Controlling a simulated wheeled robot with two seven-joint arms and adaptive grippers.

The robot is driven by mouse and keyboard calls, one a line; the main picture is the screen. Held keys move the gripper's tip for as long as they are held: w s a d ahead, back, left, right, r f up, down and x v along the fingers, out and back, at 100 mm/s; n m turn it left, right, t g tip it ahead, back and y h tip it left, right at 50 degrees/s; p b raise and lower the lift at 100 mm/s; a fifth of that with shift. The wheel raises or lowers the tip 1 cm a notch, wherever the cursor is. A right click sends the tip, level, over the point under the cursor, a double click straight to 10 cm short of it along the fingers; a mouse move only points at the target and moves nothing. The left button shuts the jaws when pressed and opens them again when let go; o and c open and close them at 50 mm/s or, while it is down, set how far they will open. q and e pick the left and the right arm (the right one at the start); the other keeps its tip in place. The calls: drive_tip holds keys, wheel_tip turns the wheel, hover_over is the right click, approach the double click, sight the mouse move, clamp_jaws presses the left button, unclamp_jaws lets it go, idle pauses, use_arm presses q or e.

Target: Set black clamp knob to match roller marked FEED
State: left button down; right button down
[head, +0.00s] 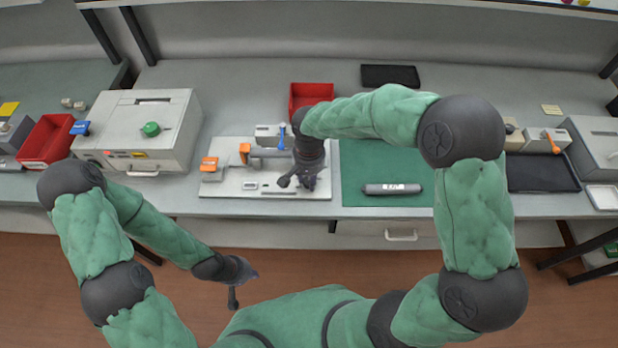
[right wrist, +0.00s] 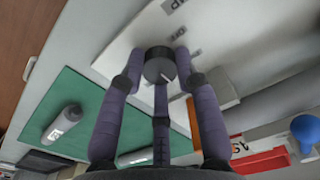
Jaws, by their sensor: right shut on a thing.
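The black clamp knob (right wrist: 159,67) is round with a pale pointer line on its face. It stands on a white plate (right wrist: 115,55) with small printed labels beside it. My right gripper (right wrist: 160,72) has its fingers closed around the knob; in the head view the gripper (head: 302,182) is over the right part of the white fixture (head: 232,184), hiding the knob.
A grey machine with a green knob (head: 151,129) is to the left. A dark tray (head: 541,172) lies to the right.

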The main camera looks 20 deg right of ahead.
sight(309, 180)
drive_tip(key=shift+w, duration=0.15)
idle(0.4)
drive_tip(key=c, duration=0.9)
unclamp_jaws()
drive_tip(key=shift+r, duration=0.1)
wheel_tip(309, 180, up, 12)
